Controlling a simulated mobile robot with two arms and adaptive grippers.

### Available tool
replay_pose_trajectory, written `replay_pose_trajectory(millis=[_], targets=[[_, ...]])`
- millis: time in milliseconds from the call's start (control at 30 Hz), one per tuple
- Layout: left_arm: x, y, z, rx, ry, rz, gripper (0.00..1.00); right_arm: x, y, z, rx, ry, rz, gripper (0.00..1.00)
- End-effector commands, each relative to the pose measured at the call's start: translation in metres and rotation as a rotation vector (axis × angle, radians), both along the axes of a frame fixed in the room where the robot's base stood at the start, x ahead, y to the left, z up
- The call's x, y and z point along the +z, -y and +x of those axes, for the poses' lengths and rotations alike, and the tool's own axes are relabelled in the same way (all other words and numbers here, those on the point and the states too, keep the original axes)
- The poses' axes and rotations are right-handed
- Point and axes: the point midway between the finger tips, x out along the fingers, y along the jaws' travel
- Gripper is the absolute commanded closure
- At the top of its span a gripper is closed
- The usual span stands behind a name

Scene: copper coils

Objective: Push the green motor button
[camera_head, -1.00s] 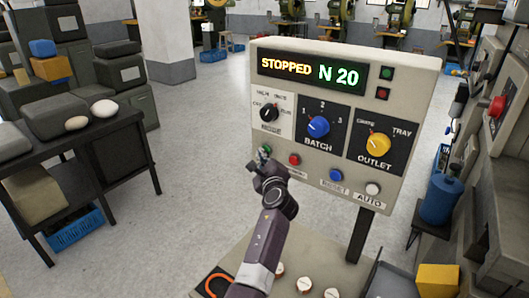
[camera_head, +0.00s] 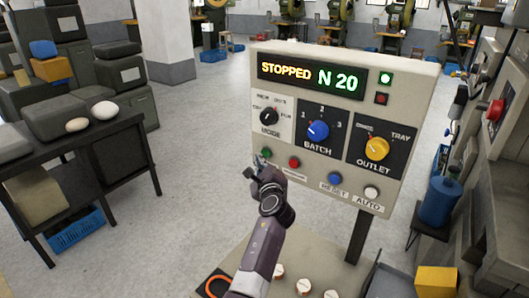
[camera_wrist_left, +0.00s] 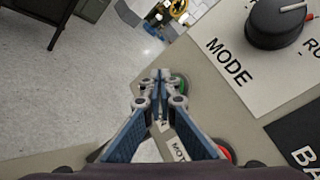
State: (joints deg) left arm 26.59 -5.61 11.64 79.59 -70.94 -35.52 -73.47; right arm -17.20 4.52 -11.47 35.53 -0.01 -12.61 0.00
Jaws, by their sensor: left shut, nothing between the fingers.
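The green motor button (camera_head: 265,152) is at the left of the lower button row on the control panel (camera_head: 420,150). My left gripper (camera_head: 257,163) is shut and empty. Its fingertips are at the panel just below and left of the button. In the left wrist view the shut fingertips (camera_wrist_left: 160,76) overlap the left part of the green button (camera_wrist_left: 179,84). Whether they touch it cannot be told. The label below, starting "MOT", is partly hidden by the fingers. My right gripper is not in view.
A red button (camera_head: 294,162) sits right of the green one, then a blue button (camera_head: 334,178) and a white button (camera_head: 371,192). Above are a mode knob (camera_head: 268,116), batch knob (camera_head: 318,130) and outlet knob (camera_head: 377,148). The display (camera_head: 312,76) reads STOPPED N 20.

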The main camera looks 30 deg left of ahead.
Motion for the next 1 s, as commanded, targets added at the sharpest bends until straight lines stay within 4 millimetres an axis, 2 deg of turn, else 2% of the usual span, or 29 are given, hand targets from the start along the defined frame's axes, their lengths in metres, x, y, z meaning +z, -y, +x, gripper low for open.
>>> replay_pose_trajectory(millis=[333, 800, 1000], targets=[[0.0, -0.001, -0.003, 0.001, -0.001, 0.0, 1.0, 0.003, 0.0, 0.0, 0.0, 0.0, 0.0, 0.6], [0.001, -0.004, -0.046, 0.001, -0.001, 0.0, 1.0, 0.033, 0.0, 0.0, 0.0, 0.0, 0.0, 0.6], [0.0, -0.004, -0.051, 0.001, 0.0, 0.0, 1.0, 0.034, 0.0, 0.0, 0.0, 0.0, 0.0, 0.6]])
